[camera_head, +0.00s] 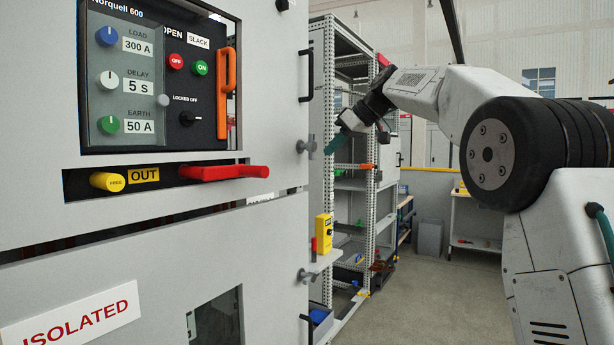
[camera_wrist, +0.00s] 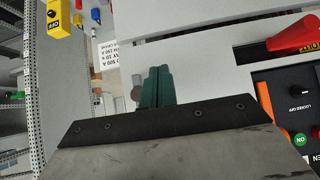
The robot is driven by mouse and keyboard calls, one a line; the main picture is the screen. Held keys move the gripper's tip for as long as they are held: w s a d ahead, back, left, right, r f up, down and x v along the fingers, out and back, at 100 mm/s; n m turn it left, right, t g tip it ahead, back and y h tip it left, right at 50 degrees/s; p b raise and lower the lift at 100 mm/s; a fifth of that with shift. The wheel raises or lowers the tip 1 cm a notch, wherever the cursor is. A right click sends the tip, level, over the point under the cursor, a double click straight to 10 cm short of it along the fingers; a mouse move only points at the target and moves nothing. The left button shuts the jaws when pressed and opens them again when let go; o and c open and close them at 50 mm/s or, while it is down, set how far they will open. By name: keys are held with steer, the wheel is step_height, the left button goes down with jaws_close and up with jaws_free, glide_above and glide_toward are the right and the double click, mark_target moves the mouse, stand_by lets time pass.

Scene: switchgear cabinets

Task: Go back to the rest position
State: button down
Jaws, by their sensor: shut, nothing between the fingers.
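My gripper (camera_head: 334,145) is in the middle of the head view, its teal fingers pointing down and left, in front of the open metal rack and right of the cabinet's edge. In the wrist view my gripper (camera_wrist: 157,87) shows its two teal fingers close together, shut and empty. The switchgear cabinet (camera_head: 150,240) fills the left of the head view. Its panel (camera_head: 165,75) has three knobs, OFF and ON buttons and an orange handle (camera_head: 226,85). Below it are a yellow knob (camera_head: 107,181) beside an OUT label and a red handle (camera_head: 224,173).
The metal rack (camera_head: 350,200) with shelves stands behind my gripper. A yellow device (camera_head: 323,232) sits on a small ledge beside the cabinet. Black door handles (camera_head: 305,75) stick out from the cabinet edge. A workbench (camera_head: 475,220) stands at the back; open floor (camera_head: 440,300) lies in front of it.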

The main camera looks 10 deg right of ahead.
steer(key=s+d+f+m+g+h, duration=0.25)
steer(key=s+f+m, duration=0.45)
steer(key=f, duration=0.6)
steer(key=s+f+h, duration=0.1)
steer(key=s+f, duration=0.5)
steer(key=s, duration=0.8)
steer(key=s+f+m+g+h, duration=0.1)
steer(key=s+f, duration=0.5)
steer(key=s, duration=0.9)
steer(key=s+a+f+m+g+h, duration=0.1)
steer(key=s+f, duration=0.5)
steer(key=s, duration=0.8)
steer(key=shift+s+f+h, duration=0.15)
steer(key=shift+s+h, duration=0.15)
steer(key=shift+h, duration=0.45)
steer(key=c, duration=2.1)
jaws_free()
steer(key=shift+c, duration=0.2)
